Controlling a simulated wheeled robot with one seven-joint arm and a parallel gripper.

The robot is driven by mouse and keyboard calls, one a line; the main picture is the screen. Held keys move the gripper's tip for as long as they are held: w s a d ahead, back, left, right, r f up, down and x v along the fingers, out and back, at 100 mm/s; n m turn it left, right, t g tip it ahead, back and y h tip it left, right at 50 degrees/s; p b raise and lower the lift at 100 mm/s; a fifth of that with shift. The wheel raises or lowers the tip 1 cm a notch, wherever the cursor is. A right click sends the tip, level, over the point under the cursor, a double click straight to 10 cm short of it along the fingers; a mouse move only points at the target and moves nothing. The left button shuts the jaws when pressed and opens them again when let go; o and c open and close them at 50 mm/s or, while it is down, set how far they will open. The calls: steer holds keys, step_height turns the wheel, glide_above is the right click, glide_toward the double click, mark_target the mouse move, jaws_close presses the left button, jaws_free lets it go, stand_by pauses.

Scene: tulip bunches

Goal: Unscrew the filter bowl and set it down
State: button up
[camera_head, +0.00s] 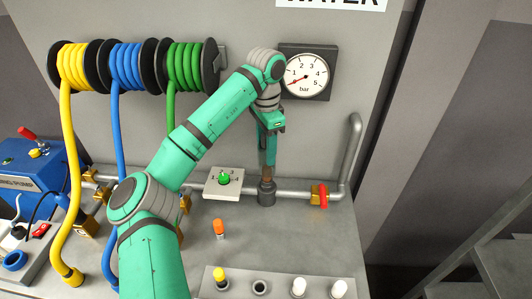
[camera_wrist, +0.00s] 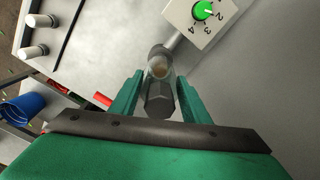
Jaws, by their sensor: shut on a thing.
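The filter bowl (camera_wrist: 159,98) is a clear, greyish cup with a hexagonal end and a tan core showing inside. My gripper (camera_wrist: 161,85) is shut on it, one green finger on each side. In the head view my gripper (camera_head: 267,163) points straight down, and the bowl is mostly hidden between the fingers. Directly below is the grey filter housing (camera_head: 267,192) on the horizontal pipe. The bowl appears upright and in line with the housing; I cannot tell whether its thread is engaged.
A dial plate with a green knob (camera_head: 224,179) is left of the housing, a red-handled valve (camera_head: 319,195) right. An orange-topped peg (camera_head: 219,229) stands on the bench. A front block (camera_head: 240,283) holds several pegs. Bare bench (camera_head: 300,235) lies before the housing.

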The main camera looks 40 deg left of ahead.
steer(key=shift+r, duration=1.5)
steer(key=shift+d, duration=0.1)
